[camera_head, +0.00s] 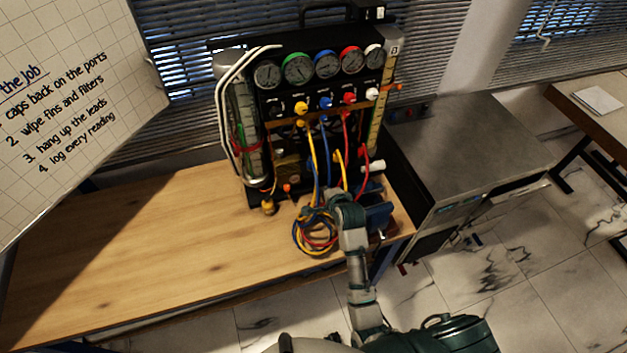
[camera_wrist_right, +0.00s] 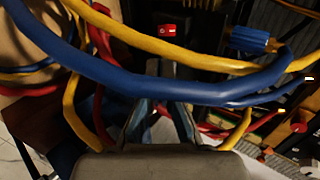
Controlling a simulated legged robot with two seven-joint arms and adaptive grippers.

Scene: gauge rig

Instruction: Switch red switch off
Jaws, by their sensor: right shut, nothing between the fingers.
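The red switch (camera_wrist_right: 167,30) shows in the right wrist view near the top centre, a small red block with a white mark on a dark panel. I cannot make it out in the head view, where my right arm and the hoses cover that area. My right gripper (camera_wrist_right: 160,118) is shut and empty, with its fingers pointing toward the panel and below the switch in the picture. Blue and yellow hoses cross in front of the fingers. In the head view the right gripper (camera_head: 335,197) is at the rig's lower front, its fingertips mostly hidden. My left gripper is not in view.
The gauge rig (camera_head: 325,95) stands on a wooden table (camera_head: 180,240). Coiled hoses (camera_head: 312,238) hang at its lower front, close around my right gripper. A metal cabinet (camera_head: 465,150) stands to the right. The table's left part is clear. A whiteboard (camera_head: 70,90) is at the left.

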